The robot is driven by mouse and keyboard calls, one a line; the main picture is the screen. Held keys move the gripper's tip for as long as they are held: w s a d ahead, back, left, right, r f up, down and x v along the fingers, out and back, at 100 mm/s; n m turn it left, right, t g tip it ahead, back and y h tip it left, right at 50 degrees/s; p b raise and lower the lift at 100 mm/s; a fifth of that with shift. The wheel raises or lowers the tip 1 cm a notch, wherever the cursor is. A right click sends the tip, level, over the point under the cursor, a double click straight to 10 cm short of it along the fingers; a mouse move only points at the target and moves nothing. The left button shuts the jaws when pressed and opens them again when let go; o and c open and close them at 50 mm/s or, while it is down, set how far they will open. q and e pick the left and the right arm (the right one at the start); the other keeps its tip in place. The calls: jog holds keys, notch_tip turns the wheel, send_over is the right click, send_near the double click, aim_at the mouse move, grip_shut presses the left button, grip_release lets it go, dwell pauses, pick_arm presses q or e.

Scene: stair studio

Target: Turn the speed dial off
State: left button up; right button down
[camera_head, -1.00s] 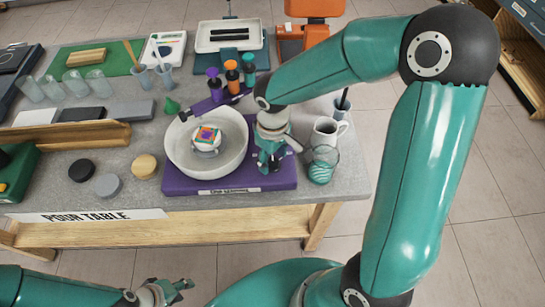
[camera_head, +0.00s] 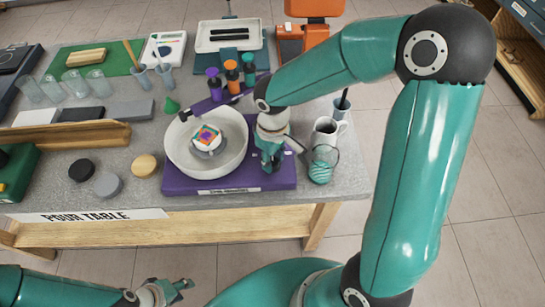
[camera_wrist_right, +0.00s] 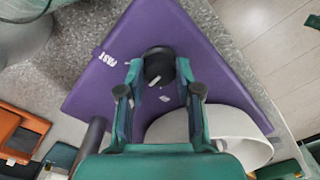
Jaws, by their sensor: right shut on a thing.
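The speed dial (camera_wrist_right: 158,67) is a black round knob with a white mark, on a purple base (camera_wrist_right: 195,50) with the word FAST to its left in the right wrist view. My right gripper (camera_wrist_right: 159,84) is shut on the dial, one finger on each side. In the head view the right gripper (camera_head: 271,160) hides the dial and stands on the right part of the purple base (camera_head: 225,183). A white bowl (camera_head: 180,165) sits on the base with a multicoloured block (camera_head: 207,135) at its middle. My left gripper (camera_head: 172,291) is empty and looks open, in front of the table.
A mug (camera_head: 325,133) and a glass with a teal coil (camera_head: 321,167) stand just right of the base. Purple, orange and dark-topped bottles (camera_head: 232,77) stand behind it. Round discs (camera_head: 107,185) lie to its left.

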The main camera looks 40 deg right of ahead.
aim_at(272, 160)
jog(key=shift+n, duration=0.3)
jog(key=n, duration=0.3)
jog(key=shift+n, duration=0.4)
jog(key=n, duration=0.4)
jog(key=shift+w+p, duration=0.1)
jog(key=shift+p, duration=0.2)
jog(key=shift+r+n, duration=0.1)
jog(key=shift+n, duration=0.2)
jog(key=c, duration=0.8)
grip_release()
notch_tip(272, 160, up, 12)
jog(key=shift+f, duration=0.1)
